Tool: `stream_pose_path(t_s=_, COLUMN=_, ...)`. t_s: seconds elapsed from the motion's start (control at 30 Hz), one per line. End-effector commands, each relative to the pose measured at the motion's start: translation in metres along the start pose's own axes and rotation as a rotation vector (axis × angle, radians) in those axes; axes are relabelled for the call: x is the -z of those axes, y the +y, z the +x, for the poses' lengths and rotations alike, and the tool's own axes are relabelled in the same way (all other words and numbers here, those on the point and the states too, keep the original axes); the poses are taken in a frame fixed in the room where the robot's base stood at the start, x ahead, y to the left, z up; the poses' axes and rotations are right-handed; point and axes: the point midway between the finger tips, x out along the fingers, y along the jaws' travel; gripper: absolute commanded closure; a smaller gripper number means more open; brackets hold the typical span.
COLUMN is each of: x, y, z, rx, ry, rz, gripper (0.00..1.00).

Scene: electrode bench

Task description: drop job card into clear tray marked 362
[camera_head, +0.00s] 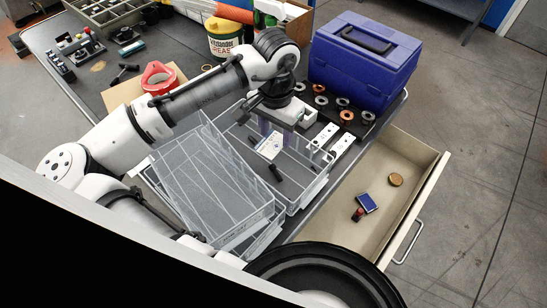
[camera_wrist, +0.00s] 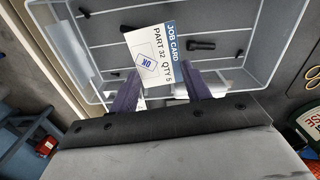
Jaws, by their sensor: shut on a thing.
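My gripper (camera_head: 265,128) is shut on the job card (camera_head: 270,147), a white card with a blue header strip. A second clear tray (camera_head: 215,190) sits tilted at the left. I cannot read any tray number.
A blue toolbox (camera_head: 365,62) and a dark holder with several rings (camera_head: 347,115) stand behind the tray. An open drawer (camera_head: 345,228) at the right holds a few small items.

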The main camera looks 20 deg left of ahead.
Motion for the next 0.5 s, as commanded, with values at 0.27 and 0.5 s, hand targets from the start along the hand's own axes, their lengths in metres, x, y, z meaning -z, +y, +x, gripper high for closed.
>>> stream_pose_path(t_s=0.27, x=0.0000, y=0.0000, z=-0.0007, rx=0.000, ry=0.000, rz=0.000, gripper=0.29)
stream_pose_path(t_s=0.5, x=0.0000, y=0.0000, z=-0.0007, rx=0.000, ry=0.000, rz=0.000, gripper=0.27)
